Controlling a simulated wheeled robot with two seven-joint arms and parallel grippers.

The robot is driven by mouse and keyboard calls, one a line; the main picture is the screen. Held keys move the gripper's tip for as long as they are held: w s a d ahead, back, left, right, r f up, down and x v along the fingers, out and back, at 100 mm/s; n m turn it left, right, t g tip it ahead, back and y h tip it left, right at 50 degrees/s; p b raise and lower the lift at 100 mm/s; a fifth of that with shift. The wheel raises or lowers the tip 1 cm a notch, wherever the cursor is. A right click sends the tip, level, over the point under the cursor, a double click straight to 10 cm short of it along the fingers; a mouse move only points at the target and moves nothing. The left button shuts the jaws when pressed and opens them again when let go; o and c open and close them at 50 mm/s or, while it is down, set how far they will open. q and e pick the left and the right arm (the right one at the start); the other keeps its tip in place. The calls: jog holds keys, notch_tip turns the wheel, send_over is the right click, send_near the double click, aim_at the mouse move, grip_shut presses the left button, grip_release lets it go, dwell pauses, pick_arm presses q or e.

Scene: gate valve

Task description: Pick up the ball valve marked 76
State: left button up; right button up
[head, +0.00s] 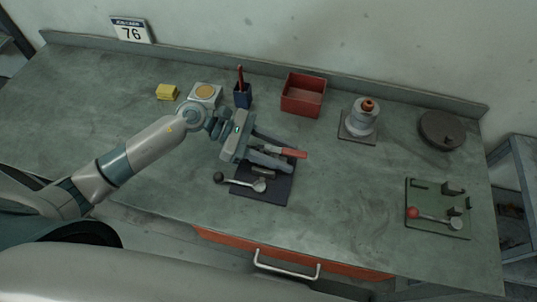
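A job card (131,31) reading 76 stands against the back wall; I can read no number on any valve. A green plate (425,196) at the right carries a red-knobbed lever (433,217). My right gripper is not in view.
Along the back stand a yellow block (167,92), a box with a tan disc (205,93), a blue pen cup (242,96), a red bin (303,96), a grey fitting on a plate (362,118) and a dark round disc (442,130). The bench between mat and green plate is clear.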

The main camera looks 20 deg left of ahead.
pick_arm(q)
jog(key=shift+c, duration=0.3)
grip_shut()
jog(key=shift+r, duration=0.1)
jog(key=shift+r+p, duration=0.4)
jog(key=shift+r, duration=0.3)
jog(key=r+p, duration=0.1)
jog(key=r, duration=0.1)
jog(key=r+p, duration=0.1)
jog(key=shift+s+d+r, duration=0.15)
jog(key=shift+d+r, duration=0.2)
jog(key=shift+d, duration=0.05)
jog(key=s+d+r+p, duration=0.3)
jog(key=d+r+p, duration=0.2)
jog(key=d, duration=0.5)
jog(key=shift+s+d+r+p, duration=0.2)
jog(key=shift+r+p, duration=0.2)
jog(key=shift+p, duration=0.75)
